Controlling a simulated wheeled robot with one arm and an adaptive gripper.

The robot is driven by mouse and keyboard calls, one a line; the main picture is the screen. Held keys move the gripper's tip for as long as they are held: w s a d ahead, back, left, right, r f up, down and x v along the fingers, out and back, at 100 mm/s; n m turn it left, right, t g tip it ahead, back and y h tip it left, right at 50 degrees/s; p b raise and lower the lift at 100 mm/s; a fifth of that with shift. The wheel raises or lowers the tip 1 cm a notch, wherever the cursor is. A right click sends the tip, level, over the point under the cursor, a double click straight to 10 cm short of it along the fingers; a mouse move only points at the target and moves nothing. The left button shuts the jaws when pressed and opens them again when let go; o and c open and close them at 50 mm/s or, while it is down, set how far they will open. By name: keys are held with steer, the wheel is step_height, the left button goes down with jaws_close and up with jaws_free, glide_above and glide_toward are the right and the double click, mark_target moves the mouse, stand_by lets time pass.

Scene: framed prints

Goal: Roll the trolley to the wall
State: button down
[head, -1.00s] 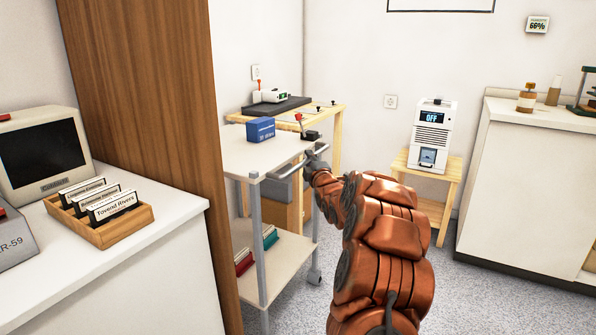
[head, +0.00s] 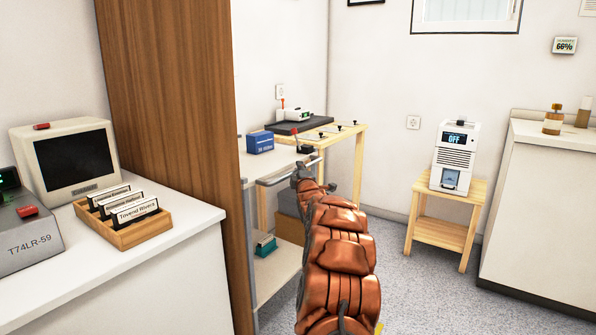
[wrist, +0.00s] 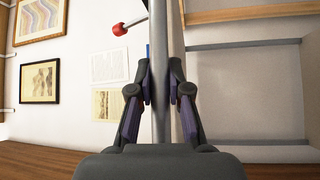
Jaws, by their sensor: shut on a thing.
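The trolley (head: 254,167) is a pale two-shelf cart with grey posts, standing behind the tall wooden panel, which hides its left part. My gripper (head: 303,172) is shut on the trolley's grey handle bar (head: 279,177) at its near right side. In the wrist view the handle bar (wrist: 162,125) runs between the two fingers of my gripper (wrist: 159,80). A blue box (head: 260,142) sits on the trolley's top, and a teal item (head: 265,245) is on its lower shelf.
The wooden panel (head: 175,150) and a white counter (head: 165,250) border the left. A wooden bench (head: 348,133) stands behind the trolley. A small wooden stand (head: 445,231) with a white device and another counter (head: 545,215) are at right. Grey floor (head: 410,290) is clear between.

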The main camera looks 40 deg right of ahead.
steer(key=shift+w+a, duration=0.15)
steer(key=shift+w, duration=0.05)
steer(key=c, duration=1.3)
jaws_free()
steer(key=shift+w, duration=0.1)
steer(key=shift+o, duration=1)
steer(key=shift+s, duration=0.25)
steer(key=shift+s+a, duration=0.2)
steer(key=shift+s, duration=0.25)
steer(key=v, duration=1)
steer(key=shift+s+a+f, duration=0.2)
steer(key=shift+s+a, duration=0.05)
steer(key=shift+a, duration=0.05)
